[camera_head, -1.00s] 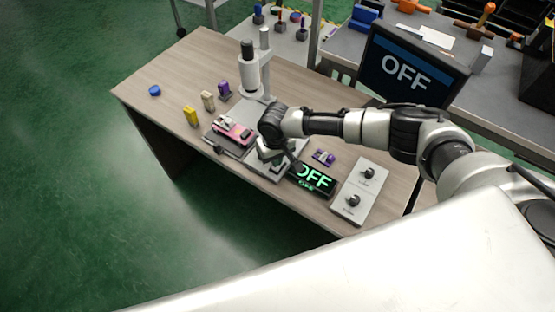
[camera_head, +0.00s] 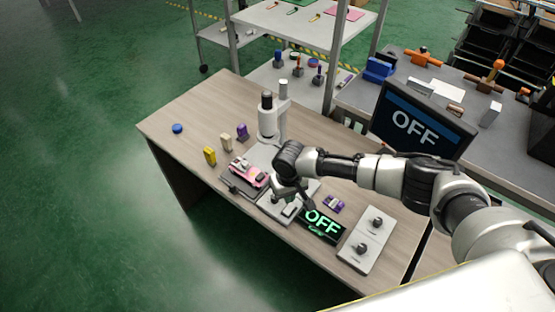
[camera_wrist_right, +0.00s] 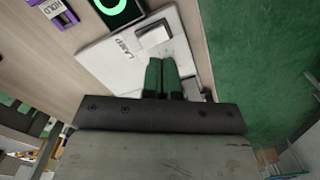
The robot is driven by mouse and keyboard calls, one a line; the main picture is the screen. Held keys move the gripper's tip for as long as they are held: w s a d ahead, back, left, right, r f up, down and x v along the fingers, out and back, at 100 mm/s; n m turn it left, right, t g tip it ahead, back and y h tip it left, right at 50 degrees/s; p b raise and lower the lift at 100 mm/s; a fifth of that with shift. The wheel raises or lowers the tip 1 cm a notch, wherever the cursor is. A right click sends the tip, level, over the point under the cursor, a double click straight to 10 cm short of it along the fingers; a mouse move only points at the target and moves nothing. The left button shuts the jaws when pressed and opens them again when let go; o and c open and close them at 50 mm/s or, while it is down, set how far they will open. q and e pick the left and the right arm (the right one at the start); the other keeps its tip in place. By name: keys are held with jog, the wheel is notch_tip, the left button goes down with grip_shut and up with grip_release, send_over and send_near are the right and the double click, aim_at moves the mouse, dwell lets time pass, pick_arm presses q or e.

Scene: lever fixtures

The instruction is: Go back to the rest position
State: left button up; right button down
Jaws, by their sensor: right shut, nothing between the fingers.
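My right arm reaches in from the right in the head view. Its gripper (camera_head: 278,194) points down over a pale plate on the wooden table (camera_head: 190,150). In the right wrist view the green fingertips (camera_wrist_right: 162,72) are pressed together with nothing between them. My left gripper is not in view.
A microscope-like column (camera_head: 268,118), a pink device (camera_head: 250,174), a green "OFF" display (camera_head: 322,224), a purple piece (camera_head: 333,204) and a knob panel (camera_head: 365,245) stand around the gripper. An "OFF" monitor (camera_head: 420,125) stands behind the arm. The table's left end is mostly clear.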

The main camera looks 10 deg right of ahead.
jog(key=s+a+r+n+y, duration=0.2)
jog(key=s+a, duration=0.5)
jog(key=s, duration=0.1)
jog(key=s+a+r+n+y, duration=0.2)
jog(key=s+a+y, duration=0.1)
jog(key=s+a, duration=0.4)
jog(key=s+d+r+m+t+h, duration=0.25)
jog(key=s+d, duration=0.35)
jog(key=d, duration=0.4)
jog(key=s+d+r+m+t+h, duration=0.15)
jog(key=s+d+r, duration=0.35)
jog(key=d, duration=0.5)
notch_tip(320, 180, down, 29)
jog(key=s+g+b, duration=0.1)
jog(key=g+b, duration=0.1)
jog(key=s+d+f+g+h+b, duration=0.1)
jog(key=s+d+f, duration=0.1)
jog(key=s+f, duration=1.4)
notch_tip(320, 180, down, 2)
jog(key=shift+s+d+f+n+b, duration=0.25)
jog(key=shift+s+d+n+b, duration=0.05)
jog(key=shift+s+n+b, duration=0.1)
